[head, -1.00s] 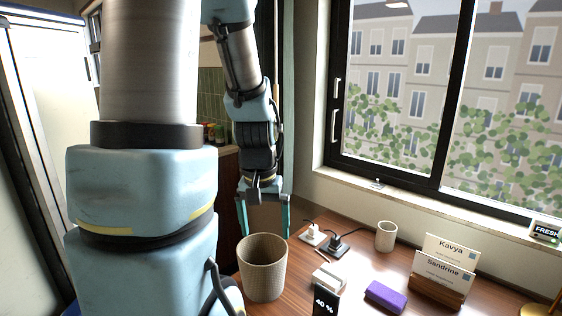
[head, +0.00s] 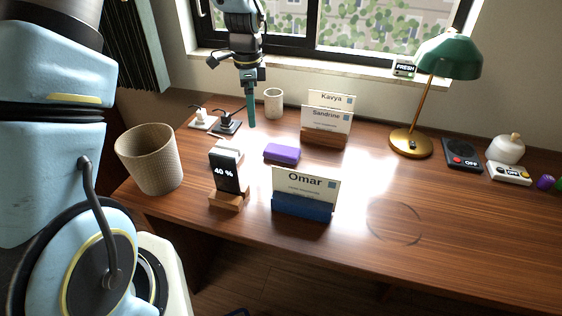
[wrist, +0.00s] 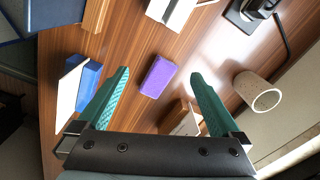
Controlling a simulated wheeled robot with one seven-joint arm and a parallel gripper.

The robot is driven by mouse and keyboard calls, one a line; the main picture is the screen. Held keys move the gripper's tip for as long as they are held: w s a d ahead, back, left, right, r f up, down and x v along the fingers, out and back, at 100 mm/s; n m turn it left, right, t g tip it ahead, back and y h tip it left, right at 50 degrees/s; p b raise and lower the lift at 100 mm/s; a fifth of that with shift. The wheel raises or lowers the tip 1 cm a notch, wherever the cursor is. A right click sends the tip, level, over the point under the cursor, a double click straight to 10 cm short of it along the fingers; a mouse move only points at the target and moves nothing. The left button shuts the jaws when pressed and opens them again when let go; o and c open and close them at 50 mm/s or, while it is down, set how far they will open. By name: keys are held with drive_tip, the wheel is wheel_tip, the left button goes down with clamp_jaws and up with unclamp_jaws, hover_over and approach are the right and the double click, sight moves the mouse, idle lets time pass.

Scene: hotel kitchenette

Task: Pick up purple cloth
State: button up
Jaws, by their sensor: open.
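The purple cloth (head: 282,154) is a small folded block lying flat on the wooden desk. It sits between the 40 % display and the Sandrine card. In the wrist view the purple cloth (wrist: 158,77) shows whole, beyond and between my two green fingers. My gripper (head: 251,122) is above the back of the desk, behind and left of the cloth. In the wrist view my gripper (wrist: 160,85) is open and empty, its fingers wide apart and not touching the cloth.
The 40 % display (head: 228,174) and Omar card (head: 305,188) stand in front of the cloth. The Sandrine card (head: 326,121) stands behind right. A cup (head: 273,102), plugs (head: 227,126) and woven bin (head: 150,160) are near. The desk right of the cards is mostly clear.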

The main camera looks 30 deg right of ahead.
drive_tip(key=s+d+f+m, duration=0.2)
drive_tip(key=d+f+m, duration=0.25)
drive_tip(key=d, duration=0.35)
hover_over(282, 149)
drive_tip(key=shift+m, duration=0.25)
drive_tip(key=f, duration=0.5)
drive_tip(key=shift+w, duration=0.2)
drive_tip(key=f+p, duration=0.2)
drive_tip(key=f, duration=0.2)
drive_tip(key=shift+s+a+f+p, duration=0.1)
drive_tip(key=shift+s+f+p, duration=0.1)
drive_tip(key=shift+s+p, duration=0.2)
drive_tip(key=shift+w+f, duration=0.1)
drive_tip(key=shift+f, duration=0.45)
drive_tip(key=c, duration=1.3)
drive_tip(key=shift+r, duration=0.1)
